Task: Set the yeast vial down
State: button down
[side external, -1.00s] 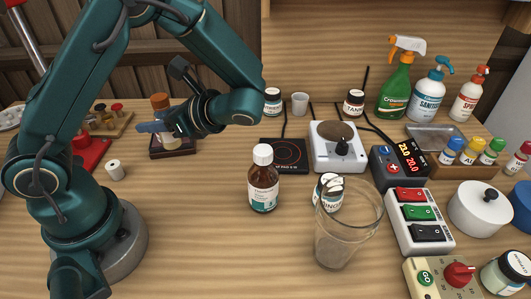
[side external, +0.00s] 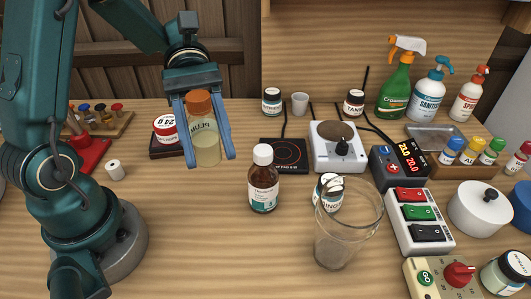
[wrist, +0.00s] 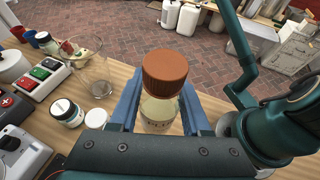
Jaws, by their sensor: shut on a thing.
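The vial (side external: 206,146), with a brown-orange cap, pale yellow contents and a printed label, is held upright between the two blue fingers of my gripper (side external: 210,161). It appears raised above the wooden table in the side view, left of the brown bottle. In the wrist view the vial's cap (wrist: 168,72) fills the middle, with the blue fingers of my gripper (wrist: 160,118) on both sides. The vial's base is hidden there.
A dark square stand (side external: 164,146) with a red and white round item is behind. The brown bottle (side external: 264,184) with a white cap and an empty glass (side external: 343,236) stand to the right. A small white cylinder (side external: 115,169) is at left. Open wood lies in front.

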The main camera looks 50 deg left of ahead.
jog(key=d+f, duration=0.3)
jog(key=s+d+f+n+t, duration=0.1)
jog(key=d+f, duration=0.2)
jog(key=d, duration=0.1)
jog(key=s+d+f+t, duration=0.1)
jog(key=d+f, duration=0.3)
jog(key=shift+n+h, duration=0.3)
jog(key=shift+n, duration=0.1)
jog(key=shift+f, duration=2)
jog(key=shift+f, duration=0.1)
jog(key=shift+c, duration=1.8)
grip_release()
